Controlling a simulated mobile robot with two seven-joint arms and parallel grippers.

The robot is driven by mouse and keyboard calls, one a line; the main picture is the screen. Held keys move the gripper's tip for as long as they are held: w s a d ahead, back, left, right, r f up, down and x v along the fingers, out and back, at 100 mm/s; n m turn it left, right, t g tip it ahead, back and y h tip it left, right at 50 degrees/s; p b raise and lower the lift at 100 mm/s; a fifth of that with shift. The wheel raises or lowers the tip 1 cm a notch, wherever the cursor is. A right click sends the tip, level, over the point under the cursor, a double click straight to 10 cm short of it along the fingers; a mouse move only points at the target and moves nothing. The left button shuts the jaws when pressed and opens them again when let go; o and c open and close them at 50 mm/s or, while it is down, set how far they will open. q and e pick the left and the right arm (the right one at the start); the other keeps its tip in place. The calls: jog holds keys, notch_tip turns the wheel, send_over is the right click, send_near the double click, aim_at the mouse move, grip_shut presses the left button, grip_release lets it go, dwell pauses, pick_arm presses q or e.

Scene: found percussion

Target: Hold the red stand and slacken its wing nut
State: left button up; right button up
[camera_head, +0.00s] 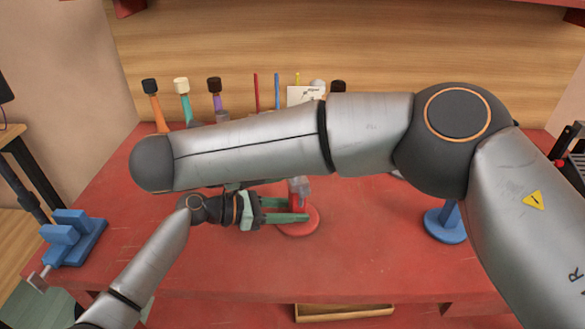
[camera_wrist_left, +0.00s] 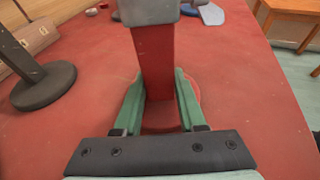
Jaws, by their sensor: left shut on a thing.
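The red stand (camera_head: 298,228) stands on the red table near the middle of the head view, with a round base and an upright post. My left gripper (camera_head: 306,211) reaches in from the left, its green fingers low around the post. In the left wrist view my left gripper (camera_wrist_left: 160,103) is shut on the red post (camera_wrist_left: 155,60), a finger on each side, just above the base. A grey block (camera_wrist_left: 150,10) sits at the post's top. I cannot make out the wing nut. My right forearm (camera_head: 250,145) crosses above the stand, and my right gripper does not show.
A blue stand (camera_head: 446,226) is to the right and a blue block fixture (camera_head: 72,238) is at the left table edge. Several coloured mallets (camera_head: 185,103) stand at the back. A dark round base (camera_wrist_left: 43,88) shows in the left wrist view. The table's front is clear.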

dwell(0.3)
pick_arm(q)
jog(key=o, duration=1.1)
jog(key=shift+c, duration=0.2)
